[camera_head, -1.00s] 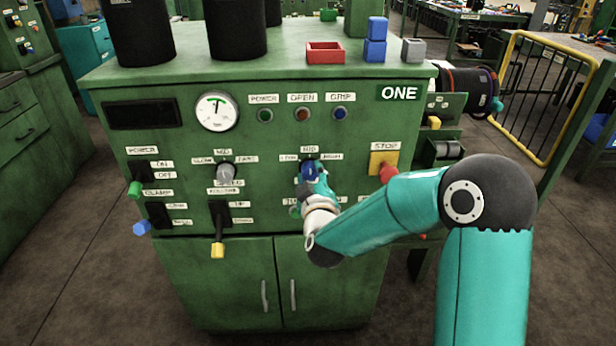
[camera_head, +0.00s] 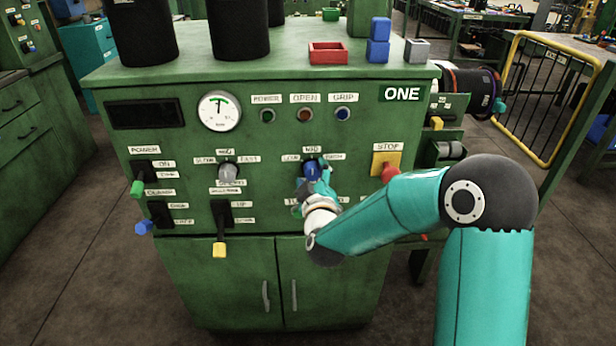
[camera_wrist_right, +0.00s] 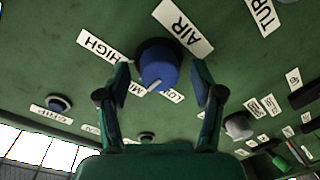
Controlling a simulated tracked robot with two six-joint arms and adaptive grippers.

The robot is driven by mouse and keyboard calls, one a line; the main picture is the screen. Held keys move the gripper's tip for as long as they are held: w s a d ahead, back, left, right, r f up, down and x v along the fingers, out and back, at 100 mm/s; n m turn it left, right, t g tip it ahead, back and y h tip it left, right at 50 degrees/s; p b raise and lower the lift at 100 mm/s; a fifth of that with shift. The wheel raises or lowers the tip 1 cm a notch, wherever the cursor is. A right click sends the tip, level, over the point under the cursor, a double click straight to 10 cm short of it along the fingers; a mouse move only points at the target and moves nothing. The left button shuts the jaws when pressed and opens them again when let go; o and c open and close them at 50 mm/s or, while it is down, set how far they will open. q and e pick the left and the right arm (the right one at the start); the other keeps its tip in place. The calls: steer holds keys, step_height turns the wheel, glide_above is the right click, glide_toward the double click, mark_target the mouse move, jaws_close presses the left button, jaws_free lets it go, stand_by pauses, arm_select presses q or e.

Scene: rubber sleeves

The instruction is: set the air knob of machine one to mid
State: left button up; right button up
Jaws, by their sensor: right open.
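Machine one (camera_head: 360,120) is the green cabinet marked ONE. Its air knob is blue, with a pale pointer line, and shows in the head view (camera_head: 311,168) and right wrist view (camera_wrist_right: 158,70). In the upside-down wrist view, the AIR label (camera_wrist_right: 183,28) is above it, HIGH (camera_wrist_right: 102,47) to the left, and MID and LOW below, partly hidden. The pointer line slants down-left, toward the MID label. My right gripper (camera_wrist_right: 163,90) is open, its fingers on either side of the knob; I cannot tell whether they touch it. My left gripper is out of view.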

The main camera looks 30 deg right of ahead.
steer(key=shift+s+a, duration=0.1)
steer(key=shift+s, duration=0.05)
steer(key=v, duration=0.7)
stand_by(0.3)
